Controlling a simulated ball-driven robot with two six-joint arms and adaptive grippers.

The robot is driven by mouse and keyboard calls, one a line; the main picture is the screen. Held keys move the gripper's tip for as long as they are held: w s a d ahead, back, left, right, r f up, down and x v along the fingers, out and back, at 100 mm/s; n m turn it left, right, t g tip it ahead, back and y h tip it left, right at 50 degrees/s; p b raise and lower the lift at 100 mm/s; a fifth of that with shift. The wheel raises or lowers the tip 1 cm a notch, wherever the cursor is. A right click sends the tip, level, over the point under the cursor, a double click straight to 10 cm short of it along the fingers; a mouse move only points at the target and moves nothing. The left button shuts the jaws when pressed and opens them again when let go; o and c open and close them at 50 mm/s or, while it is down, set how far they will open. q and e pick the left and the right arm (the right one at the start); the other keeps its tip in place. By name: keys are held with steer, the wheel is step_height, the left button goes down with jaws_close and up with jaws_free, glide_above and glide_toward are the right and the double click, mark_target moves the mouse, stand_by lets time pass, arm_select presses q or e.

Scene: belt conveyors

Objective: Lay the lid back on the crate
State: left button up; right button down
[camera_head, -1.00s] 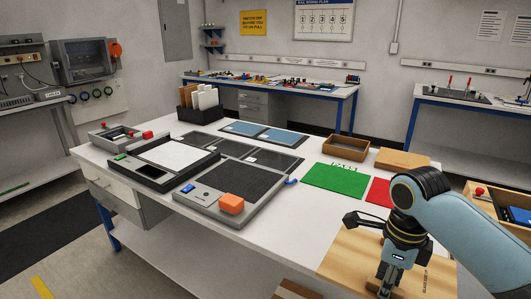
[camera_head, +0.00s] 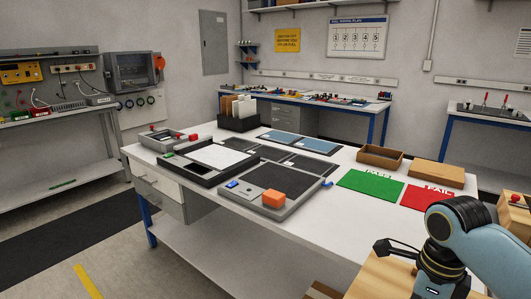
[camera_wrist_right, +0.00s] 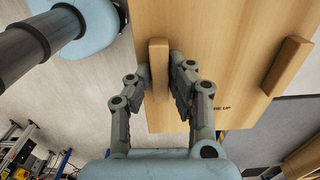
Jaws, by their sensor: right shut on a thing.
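The lid is a light wooden panel (camera_head: 380,276) at the lower right of the head view, cut off by the bottom edge. My right gripper (camera_wrist_right: 166,82) is shut on a wooden bar (camera_wrist_right: 158,90) on the panel, one finger on each side. Printed letters and a second bar (camera_wrist_right: 288,66) show on the panel in the wrist view. In the head view my right gripper's fingertips are cut off below. An open wooden box (camera_head: 514,218) at the right edge may be the crate; most of it is hidden or cut off. My left gripper is not in view.
The white table (camera_head: 318,226) carries a grey scale-like device with an orange block (camera_head: 274,199), black trays, a green mat (camera_head: 369,184), a red mat (camera_head: 428,197), a small wooden tray (camera_head: 381,156) and a wooden block (camera_head: 437,174). Open floor (camera_head: 115,262) lies at the left.

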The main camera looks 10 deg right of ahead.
step_height(320, 180, down, 13)
steer(key=b, duration=1.2)
steer(key=shift+s+f, duration=0.2)
steer(key=shift+s, duration=0.1)
steer(key=shift+a, duration=0.1)
